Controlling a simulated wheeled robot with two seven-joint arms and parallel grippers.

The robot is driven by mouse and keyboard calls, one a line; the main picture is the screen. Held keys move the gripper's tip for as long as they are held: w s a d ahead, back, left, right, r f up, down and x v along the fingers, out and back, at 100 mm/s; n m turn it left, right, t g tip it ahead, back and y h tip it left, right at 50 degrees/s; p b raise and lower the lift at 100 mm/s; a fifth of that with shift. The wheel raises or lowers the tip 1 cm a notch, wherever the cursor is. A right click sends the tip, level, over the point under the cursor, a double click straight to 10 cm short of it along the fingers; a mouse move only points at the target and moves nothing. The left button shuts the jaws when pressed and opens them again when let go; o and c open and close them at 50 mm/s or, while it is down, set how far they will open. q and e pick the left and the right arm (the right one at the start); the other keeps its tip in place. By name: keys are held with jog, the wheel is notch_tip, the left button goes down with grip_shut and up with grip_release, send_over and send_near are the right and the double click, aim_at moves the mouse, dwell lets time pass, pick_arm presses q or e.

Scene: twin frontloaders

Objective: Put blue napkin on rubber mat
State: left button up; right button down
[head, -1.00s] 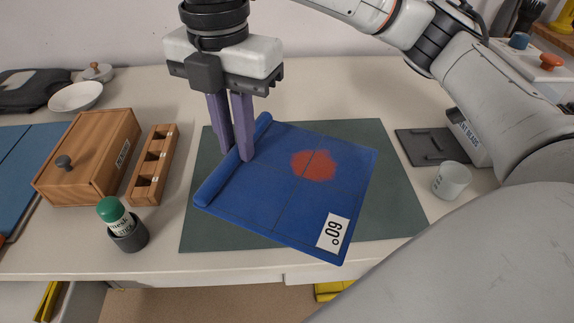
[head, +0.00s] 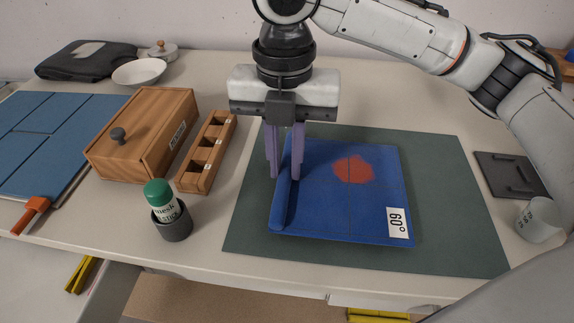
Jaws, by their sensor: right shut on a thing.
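The blue napkin (head: 330,215) has an orange-red spot and a white "09" label. Its left edge is a raised roll or fold. It is over the dark green rubber mat (head: 450,220), flat or nearly so; I cannot tell whether all of it touches the mat. My right gripper (head: 284,176) points down with its purple fingers shut on the napkin's rolled left edge. My left gripper is not in view.
Left of the mat are a slotted wooden block (head: 205,155), a wooden drawer box (head: 145,130) and a green-capped bottle in a grey cup (head: 173,222). A white cup (head: 537,220) and a dark plate (head: 507,174) are right of it. The table's front edge is close.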

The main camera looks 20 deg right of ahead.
jog(key=shift+f, duration=0.6)
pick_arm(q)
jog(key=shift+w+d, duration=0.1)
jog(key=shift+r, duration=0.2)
pick_arm(e)
jog(key=c, duration=1.7)
grip_release()
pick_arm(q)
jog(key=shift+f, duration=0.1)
